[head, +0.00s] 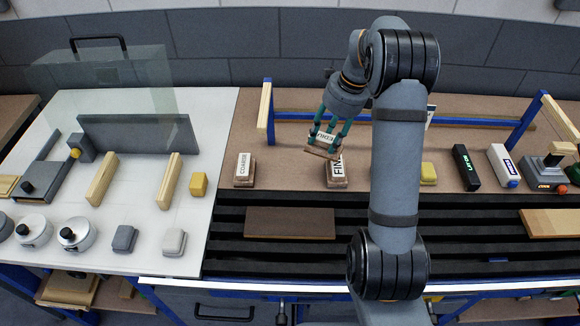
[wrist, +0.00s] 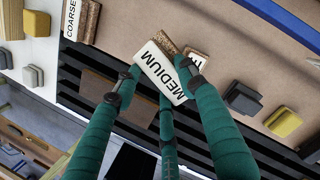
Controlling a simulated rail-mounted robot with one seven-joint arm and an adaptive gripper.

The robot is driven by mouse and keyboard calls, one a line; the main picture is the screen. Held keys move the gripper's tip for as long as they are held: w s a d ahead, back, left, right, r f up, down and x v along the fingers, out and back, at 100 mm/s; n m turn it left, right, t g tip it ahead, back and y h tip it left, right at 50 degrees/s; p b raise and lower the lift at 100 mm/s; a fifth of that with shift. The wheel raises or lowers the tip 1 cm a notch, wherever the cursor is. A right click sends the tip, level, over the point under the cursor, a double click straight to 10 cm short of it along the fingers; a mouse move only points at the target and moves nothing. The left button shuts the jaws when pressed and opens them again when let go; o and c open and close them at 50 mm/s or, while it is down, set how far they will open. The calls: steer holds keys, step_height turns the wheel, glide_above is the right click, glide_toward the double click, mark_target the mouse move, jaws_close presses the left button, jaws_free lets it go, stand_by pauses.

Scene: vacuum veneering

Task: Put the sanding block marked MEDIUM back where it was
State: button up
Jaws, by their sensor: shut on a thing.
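My gripper (head: 331,132) has green fingers and is shut on the sanding block marked MEDIUM (head: 322,148). The block is tilted, and its label reads clearly in the wrist view (wrist: 164,73), between the fingers (wrist: 160,88). In the head view it appears above and just behind the block marked FINE (head: 337,172), partly overlapping it. The FINE block is partly hidden behind the held block in the wrist view (wrist: 199,58). The block marked COARSE (head: 243,171) stands on the brown bench top to the left, and also shows in the wrist view (wrist: 82,20).
Bare brown bench top (head: 285,172) lies between COARSE and FINE. A yellow block (head: 428,174) and a black block (head: 466,168) stand to the right, beyond my arm. A dark board (head: 290,223) lies on the black slats in front. A blue rail (head: 300,115) runs behind.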

steer(key=a+f+p, duration=0.1)
steer(key=a+f, duration=0.2)
steer(key=a+f+p, duration=0.1)
steer(key=a+f, duration=0.2)
steer(key=a+f+p, duration=0.1)
steer(key=a+f, duration=0.2)
steer(key=a, duration=0.1)
steer(key=shift+s+f+p, duration=0.15)
steer(key=shift+s+p, duration=0.15)
steer(key=shift+s, duration=0.1)
steer(key=shift+f, duration=0.25)
steer(key=shift+d+f, duration=0.1)
steer(key=shift+f, duration=0.1)
steer(key=o, duration=1.3)
steer(key=shift+r, duration=0.5)
steer(key=b+v, duration=0.1)
steer(key=v, duration=1)
steer(key=shift+d+r+b, duration=0.1)
steer(key=shift+r+b, duration=0.1)
steer(key=shift+b, duration=0.1)
